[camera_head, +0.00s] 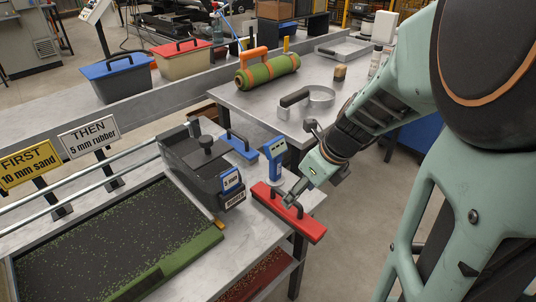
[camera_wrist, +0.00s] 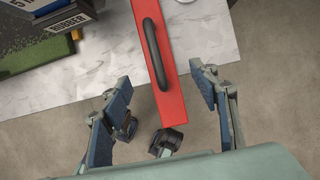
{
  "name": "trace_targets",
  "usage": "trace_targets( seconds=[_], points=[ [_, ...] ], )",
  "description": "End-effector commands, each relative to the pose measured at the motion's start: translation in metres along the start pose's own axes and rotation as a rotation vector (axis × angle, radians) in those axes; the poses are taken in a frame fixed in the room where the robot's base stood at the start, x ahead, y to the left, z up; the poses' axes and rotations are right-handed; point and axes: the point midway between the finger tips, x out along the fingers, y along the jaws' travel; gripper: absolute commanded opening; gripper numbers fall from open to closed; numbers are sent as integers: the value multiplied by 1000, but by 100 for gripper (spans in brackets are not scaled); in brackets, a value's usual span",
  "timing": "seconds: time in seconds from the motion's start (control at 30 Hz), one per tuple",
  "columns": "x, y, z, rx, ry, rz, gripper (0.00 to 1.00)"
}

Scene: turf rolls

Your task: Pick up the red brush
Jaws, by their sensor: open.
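The red brush (camera_head: 286,215) is a long flat red block with a black arched handle, lying near the front right corner of the grey worktop. In the wrist view the red brush (camera_wrist: 173,50) points down between my gripper's fingers, and its near end sticks out past the worktop edge. My gripper (camera_head: 293,196) is over the brush in the head view. In the wrist view my gripper (camera_wrist: 163,105) is open, with a finger on each side of the brush's near end and gaps on both sides. Neither finger visibly touches it.
A dark rubber spreader box (camera_head: 205,168) stands left of the brush. A turf tray (camera_head: 110,240) fills the left. A second table (camera_head: 250,104) holds a green roll (camera_head: 268,71).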

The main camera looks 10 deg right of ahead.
Motion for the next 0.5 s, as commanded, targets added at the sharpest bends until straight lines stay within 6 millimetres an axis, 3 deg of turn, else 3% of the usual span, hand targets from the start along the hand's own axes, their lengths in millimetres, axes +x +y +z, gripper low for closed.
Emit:
trace_targets(
  seconds=[0.2, 0.5],
  points=[
    [38, 1, -2, -3, 3, 3, 55],
    [64, 1, -2, -7, 2, 2, 55]
  ],
)
